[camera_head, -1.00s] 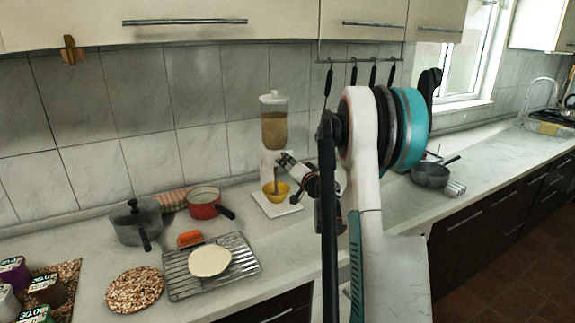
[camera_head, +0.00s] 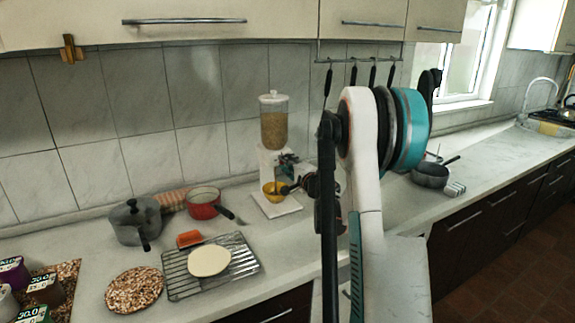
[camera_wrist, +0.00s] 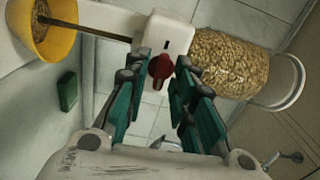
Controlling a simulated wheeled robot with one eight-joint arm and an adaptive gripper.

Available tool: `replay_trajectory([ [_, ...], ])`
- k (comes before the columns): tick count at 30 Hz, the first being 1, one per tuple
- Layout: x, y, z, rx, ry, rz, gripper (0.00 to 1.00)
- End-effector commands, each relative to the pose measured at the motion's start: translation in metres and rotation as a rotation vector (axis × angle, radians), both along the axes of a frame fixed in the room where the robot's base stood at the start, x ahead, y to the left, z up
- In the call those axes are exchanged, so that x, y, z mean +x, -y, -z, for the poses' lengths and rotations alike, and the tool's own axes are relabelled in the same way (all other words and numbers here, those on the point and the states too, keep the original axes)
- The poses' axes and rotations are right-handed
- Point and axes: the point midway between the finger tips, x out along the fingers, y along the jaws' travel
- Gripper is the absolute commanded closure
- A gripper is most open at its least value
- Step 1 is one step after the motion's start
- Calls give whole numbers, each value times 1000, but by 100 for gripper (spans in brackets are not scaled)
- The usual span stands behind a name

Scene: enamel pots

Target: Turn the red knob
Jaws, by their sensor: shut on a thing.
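The red knob (camera_wrist: 160,66) is on the white front of the grain dispenser (camera_wrist: 165,35) in the wrist view. My gripper (camera_wrist: 159,70) has its two teal-padded fingers on either side of the knob and is shut on it. In the head view my gripper (camera_head: 289,164) is at the dispenser's front, below its clear hopper of grain (camera_head: 274,130). The knob is hidden there.
A yellow bowl (camera_wrist: 48,30) with grain stands below the dispenser; a thin brown rod shape reaches from it. A white board (camera_head: 281,207) lies under the bowl. A red saucepan (camera_head: 203,205), a grey pot (camera_head: 133,222) and a wire rack (camera_head: 180,284) stand left.

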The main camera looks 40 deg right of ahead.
Motion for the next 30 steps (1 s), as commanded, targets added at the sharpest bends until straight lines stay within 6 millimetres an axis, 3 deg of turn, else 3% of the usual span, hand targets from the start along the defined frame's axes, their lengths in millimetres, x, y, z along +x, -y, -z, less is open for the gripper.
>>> replay_trajectory([
  [16,0,0,0,22,5,1,100],
  [17,0,0,0,22,5,1,71],
  [30,-7,-1,0,21,5,1,71],
])
